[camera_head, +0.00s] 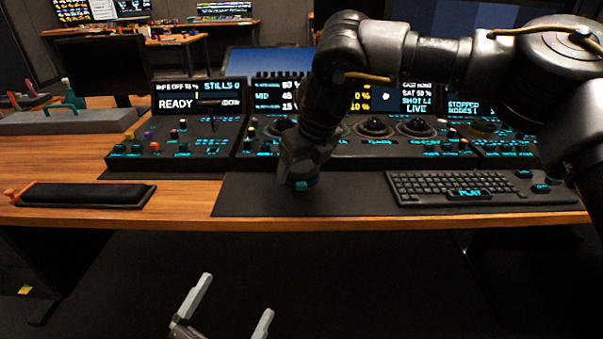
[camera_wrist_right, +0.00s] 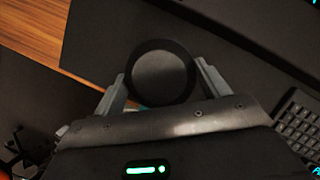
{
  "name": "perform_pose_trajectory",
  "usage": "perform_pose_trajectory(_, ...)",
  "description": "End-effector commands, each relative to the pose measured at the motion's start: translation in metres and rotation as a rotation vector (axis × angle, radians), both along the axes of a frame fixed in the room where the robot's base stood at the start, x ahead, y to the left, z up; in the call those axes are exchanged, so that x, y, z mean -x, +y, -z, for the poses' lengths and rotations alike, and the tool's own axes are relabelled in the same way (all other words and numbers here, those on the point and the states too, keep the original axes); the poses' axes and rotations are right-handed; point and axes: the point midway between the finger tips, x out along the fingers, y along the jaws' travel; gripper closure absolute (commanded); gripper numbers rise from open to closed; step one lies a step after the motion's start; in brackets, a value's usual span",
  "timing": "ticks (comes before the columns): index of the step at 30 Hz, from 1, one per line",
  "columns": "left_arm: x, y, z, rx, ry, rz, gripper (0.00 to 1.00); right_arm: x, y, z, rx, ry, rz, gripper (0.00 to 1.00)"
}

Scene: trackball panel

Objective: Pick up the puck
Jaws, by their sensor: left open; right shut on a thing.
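The puck (camera_wrist_right: 160,74) is a dark round disc in the right wrist view. My right gripper (camera_wrist_right: 160,85) is shut on it, with one grey finger on each side. In the head view my right gripper (camera_head: 300,182) points down over the dark desk mat (camera_head: 345,198), in front of the control panel. A small teal bit (camera_head: 305,185) shows at its tip; the puck itself is mostly hidden there. I cannot tell whether the puck touches the mat. My left gripper (camera_head: 238,297) is open and empty, low in front of the desk.
The control panel (camera_head: 180,140) with knobs, trackballs and lit screens runs along the back of the desk. A keyboard (camera_head: 455,187) lies to the right on the mat. A black wrist pad (camera_head: 85,194) lies at the left. Bare wood (camera_head: 185,197) shows between pad and mat.

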Motion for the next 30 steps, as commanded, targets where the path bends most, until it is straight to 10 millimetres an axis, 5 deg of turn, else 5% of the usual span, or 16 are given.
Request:
perform_pose_trajectory(6,0.001,-0.010,0.013,-0.078,0.128,0.025,0.00,0.042,0.000,-0.054,-0.001,-0.004,-0.005,0.44)
perform_pose_trajectory(15,-0.002,-0.010,0.026,-0.119,0.204,0.019,0.00,0.107,0.000,-0.080,0.001,-0.003,-0.006,0.44)
perform_pose_trajectory(21,-0.004,-0.008,0.032,-0.133,0.232,0.010,0.00,0.128,0.000,-0.088,0.000,-0.001,-0.003,0.44)
perform_pose_trajectory(30,-0.005,-0.008,0.034,-0.138,0.243,0.007,0.00,0.132,0.000,-0.090,0.000,-0.002,-0.001,0.44)
